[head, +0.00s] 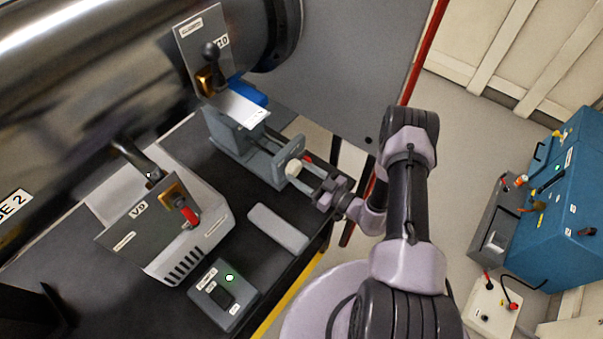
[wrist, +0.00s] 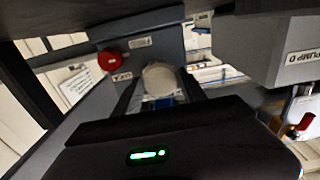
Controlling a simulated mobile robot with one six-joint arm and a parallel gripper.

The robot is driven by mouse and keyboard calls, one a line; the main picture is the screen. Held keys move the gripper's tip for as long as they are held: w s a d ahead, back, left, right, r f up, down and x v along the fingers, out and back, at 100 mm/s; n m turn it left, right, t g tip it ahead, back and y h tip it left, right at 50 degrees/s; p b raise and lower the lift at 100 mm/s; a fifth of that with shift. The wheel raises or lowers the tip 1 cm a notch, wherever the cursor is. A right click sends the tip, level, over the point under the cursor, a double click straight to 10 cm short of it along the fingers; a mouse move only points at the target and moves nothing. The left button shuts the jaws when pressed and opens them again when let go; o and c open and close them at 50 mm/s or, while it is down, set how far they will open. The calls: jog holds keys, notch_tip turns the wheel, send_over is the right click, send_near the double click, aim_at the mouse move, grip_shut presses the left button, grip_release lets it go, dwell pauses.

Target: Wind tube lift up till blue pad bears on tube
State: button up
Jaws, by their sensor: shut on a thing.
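The tube lift (head: 232,150) is a grey device on the dark bench, with a pale round knob (head: 294,168) on its near end. The blue pad (head: 248,92) shows at the top of the lift, partly hidden by a light plate. The steel tube (head: 95,75) runs above and behind it; I cannot tell whether pad and tube touch. My gripper (head: 298,170) is shut on the knob from the right. In the wrist view the knob (wrist: 160,78) sits between my two dark fingers, with a labelled grey face and red button (wrist: 108,60) behind it.
A pump box marked VD (head: 165,225) and a small switch box with a green light (head: 224,293) stand left of the lift. A grey block (head: 278,228) lies at the bench edge. A valve plate (head: 205,50) rises above the lift. A blue cabinet (head: 558,205) stands at right.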

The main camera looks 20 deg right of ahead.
jog(key=n+b, duration=0.1)
jog(key=n, duration=0.5)
jog(key=n+b, duration=0.1)
jog(key=n, duration=0.4)
jog(key=shift+n, duration=0.4)
jog(key=n, duration=0.5)
jog(key=shift+b, duration=0.3)
jog(key=n, duration=0.6)
jog(key=n+b, duration=0.1)
jog(key=n, duration=0.4)
jog(key=n+b, duration=0.1)
jog(key=n, duration=0.4)
jog(key=shift+n, duration=0.4)
jog(key=n+b, duration=0.1)
jog(key=n, duration=0.4)
jog(key=shift+n+b, duration=0.9)
jog(key=shift+n, duration=1.4)
jog(key=shift+r+n+b, duration=0.1)
jog(key=shift+n+b, duration=0.25)
jog(key=shift+n, duration=0.65)
